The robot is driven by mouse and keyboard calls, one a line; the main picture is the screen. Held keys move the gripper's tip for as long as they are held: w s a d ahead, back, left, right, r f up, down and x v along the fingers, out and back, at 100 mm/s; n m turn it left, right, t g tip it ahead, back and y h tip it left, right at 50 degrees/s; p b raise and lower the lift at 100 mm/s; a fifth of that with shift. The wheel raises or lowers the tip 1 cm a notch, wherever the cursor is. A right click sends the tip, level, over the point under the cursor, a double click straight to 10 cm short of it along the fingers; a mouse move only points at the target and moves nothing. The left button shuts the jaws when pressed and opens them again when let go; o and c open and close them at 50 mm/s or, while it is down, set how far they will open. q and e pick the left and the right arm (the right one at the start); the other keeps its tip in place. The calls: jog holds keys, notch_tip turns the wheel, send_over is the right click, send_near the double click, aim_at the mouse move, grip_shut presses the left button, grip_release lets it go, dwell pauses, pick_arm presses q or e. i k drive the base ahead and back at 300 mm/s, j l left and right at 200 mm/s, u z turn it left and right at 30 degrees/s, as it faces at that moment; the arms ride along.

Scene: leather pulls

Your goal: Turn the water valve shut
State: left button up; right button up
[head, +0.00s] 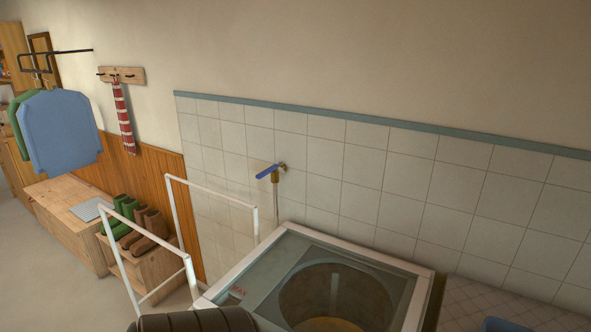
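The water valve (276,172) is on the tiled wall, just behind the washing machine in the head view. It has a blue lever handle (267,171) pointing left and a brass-coloured body with a pale hose or pipe running down. Neither of my grippers shows in the head view. A dark ribbed rounded shape is at the bottom edge; I cannot tell what it is.
An open-topped washer (425,290) with a glass-like lid stands below the valve. A white rail frame (165,283) stands left of it. The wall around the valve is clear.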

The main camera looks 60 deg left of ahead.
aim_at(262, 175)
jog(key=u, duration=2.25)
